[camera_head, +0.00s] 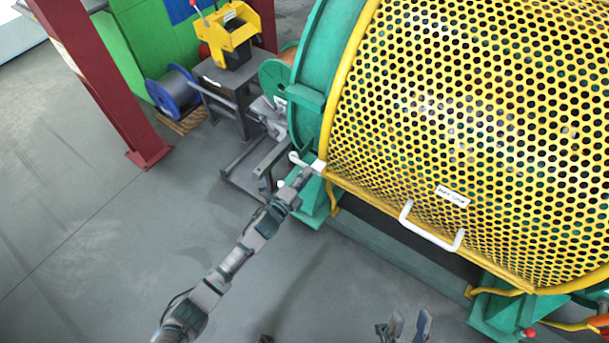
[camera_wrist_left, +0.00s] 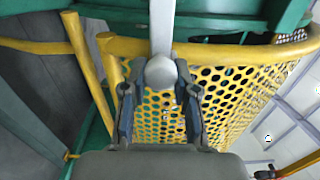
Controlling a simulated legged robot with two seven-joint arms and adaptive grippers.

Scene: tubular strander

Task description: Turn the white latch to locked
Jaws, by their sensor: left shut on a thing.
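The white latch (camera_head: 318,166) is at the lower left corner of the yellow perforated guard (camera_head: 450,130); a short arm with a round end points left from it. In the left wrist view the latch (camera_wrist_left: 161,72) is a pale bar ending in a round knob. My left gripper (camera_head: 301,176) is at the latch, and its fingers (camera_wrist_left: 158,90) are on either side of the knob, shut on it. Their exact contact is partly hidden in the head view. My right gripper (camera_head: 409,326) is low at the bottom edge, empty, its fingers apart.
A white handle (camera_head: 432,229) is on the guard's front, below a small label (camera_head: 453,196). A green machine frame (camera_head: 314,205) stands under the guard's corner. A red post (camera_head: 105,90) and a blue spool (camera_head: 174,92) are at the left. The grey floor in front is clear.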

